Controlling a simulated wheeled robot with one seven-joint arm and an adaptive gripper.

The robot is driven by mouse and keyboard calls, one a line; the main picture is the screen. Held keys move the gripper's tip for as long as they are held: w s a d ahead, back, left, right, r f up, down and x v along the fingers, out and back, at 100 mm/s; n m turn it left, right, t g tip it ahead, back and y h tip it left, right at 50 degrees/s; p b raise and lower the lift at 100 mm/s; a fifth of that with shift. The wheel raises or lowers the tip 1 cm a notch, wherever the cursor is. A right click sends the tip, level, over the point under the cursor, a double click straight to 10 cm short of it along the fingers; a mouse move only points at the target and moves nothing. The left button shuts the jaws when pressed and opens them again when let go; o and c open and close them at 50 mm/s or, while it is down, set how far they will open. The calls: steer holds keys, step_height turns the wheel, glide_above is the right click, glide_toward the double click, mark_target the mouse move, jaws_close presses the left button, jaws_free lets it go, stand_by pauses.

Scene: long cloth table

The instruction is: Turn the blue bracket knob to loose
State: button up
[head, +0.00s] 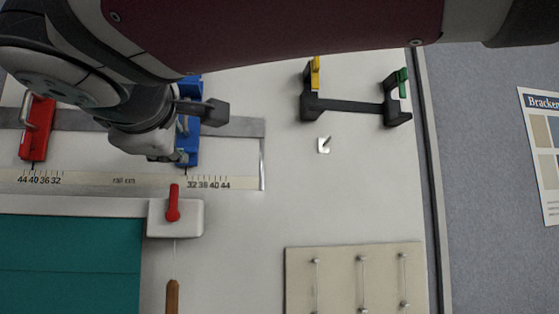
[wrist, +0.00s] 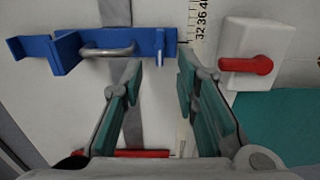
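The blue bracket (head: 193,87) sits on the grey rail beside the right-hand scale in the head view, partly hidden by my gripper. In the wrist view the blue bracket (wrist: 67,53) lies at the upper left, with a curved grey metal handle (wrist: 110,51) across it. The gap above the table is hard to tell.
A red bracket (head: 36,129) sits farther left on the rail (head: 235,127). A red lever (head: 173,204) stands on a white block near the teal sheet (head: 70,262). A black bracket bar (head: 345,105) with yellow and green levers and a pegged board (head: 335,290) are right.

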steer(key=shift+v, duration=1.25)
steer(key=w+d+f+m+g+h, duration=0.2)
steer(key=d+f+m+g+h, duration=0.15)
steer(key=d+f, duration=0.75)
steer(key=w+d+f+m+g+h, duration=0.1)
steer(key=d+f+m+g+h, duration=0.2)
steer(key=d+f+m, duration=0.7)
steer(key=s+d+f+m+g+y, duration=0.1)
steer(key=s+d+f+m+g, duration=0.1)
steer(key=s+d+f, duration=0.5)
steer(key=s+d+f+m+g+y, duration=0.1)
steer(key=s+d+f+m+g, duration=0.2)
steer(key=f, duration=0.9)
steer(key=s+d+m, duration=0.2)
steer(key=s+d, duration=0.2)
steer(key=d, duration=0.1)
steer(key=shift+d, duration=0.3)
